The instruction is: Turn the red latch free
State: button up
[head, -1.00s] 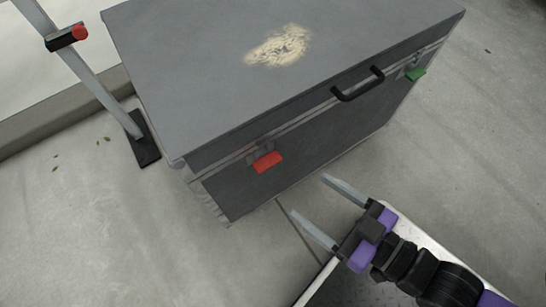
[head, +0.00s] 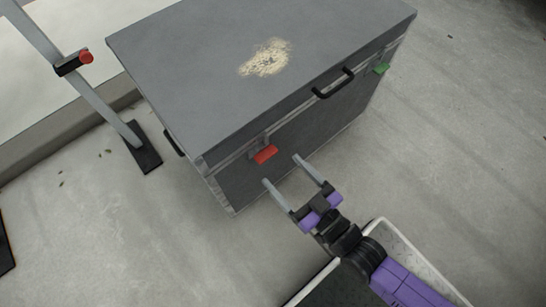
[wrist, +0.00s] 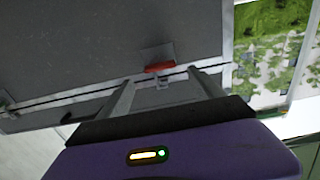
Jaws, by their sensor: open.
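The red latch (head: 266,154) sits on the front face of a grey case (head: 232,185), near its left end and just below the lid seam. It also shows in the wrist view (wrist: 159,66), beyond and between my fingers. A green latch (head: 381,69) is at the right end of the same face, and a black handle (head: 333,84) is between them. My gripper (head: 281,168) is open and empty, with its two fingers pointing at the case near the red latch. I cannot tell whether a fingertip touches the case.
A grey post (head: 88,95) with a black foot and a red-ended clamp stands left of the case. A pale worn patch (head: 266,57) marks the lid. The concrete floor (head: 450,150) to the right is clear.

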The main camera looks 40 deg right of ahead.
jog(key=w+b, duration=0.1)
jog(key=w, duration=0.5)
jog(key=c, duration=1.4)
